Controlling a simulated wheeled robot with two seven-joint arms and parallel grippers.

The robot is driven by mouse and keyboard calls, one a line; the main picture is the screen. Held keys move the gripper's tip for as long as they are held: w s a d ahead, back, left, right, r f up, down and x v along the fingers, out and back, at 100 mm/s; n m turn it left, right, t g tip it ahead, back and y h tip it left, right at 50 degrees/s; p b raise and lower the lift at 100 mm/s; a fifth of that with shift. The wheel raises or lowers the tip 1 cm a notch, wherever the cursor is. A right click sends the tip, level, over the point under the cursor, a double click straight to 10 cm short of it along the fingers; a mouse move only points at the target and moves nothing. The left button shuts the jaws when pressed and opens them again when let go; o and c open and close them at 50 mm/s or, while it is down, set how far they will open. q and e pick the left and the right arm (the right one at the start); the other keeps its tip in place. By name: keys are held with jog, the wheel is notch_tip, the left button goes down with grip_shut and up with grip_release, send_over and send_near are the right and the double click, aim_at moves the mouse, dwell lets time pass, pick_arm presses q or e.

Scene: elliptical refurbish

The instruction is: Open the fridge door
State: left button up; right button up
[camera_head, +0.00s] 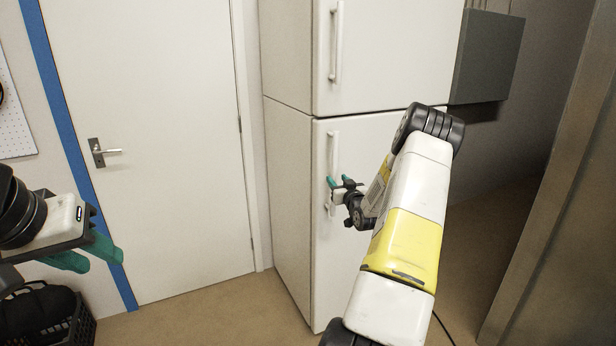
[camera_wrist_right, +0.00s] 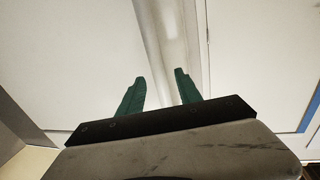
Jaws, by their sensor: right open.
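The white fridge has an upper door (camera_head: 400,50) and a lower door (camera_head: 350,270), both shut. Each has a vertical white handle at its left edge: the upper handle (camera_head: 336,42) and the lower handle (camera_head: 332,152). My right gripper (camera_head: 338,183) is open at the lower part of the lower handle. In the right wrist view, its green fingers (camera_wrist_right: 160,76) stand apart with the handle (camera_wrist_right: 160,30) running between them. I cannot tell whether they touch it. My left gripper (camera_head: 105,264) is at the lower left, away from the fridge, its green fingers apart and empty.
A white room door (camera_head: 150,190) with a dark-plated handle (camera_head: 98,152) is left of the fridge. A dark crate (camera_head: 75,330) stands at the lower left. A grey wall box (camera_head: 487,57) and a brown panel (camera_head: 560,200) are on the right. Brown floor (camera_head: 220,310) is bare before the fridge.

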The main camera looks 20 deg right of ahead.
aim_at(336, 177)
jog(key=shift+w+d, duration=0.15)
jog(key=shift+w, duration=0.85)
jog(key=shift+w+d, duration=0.1)
jog(key=shift+w, duration=0.85)
grip_shut()
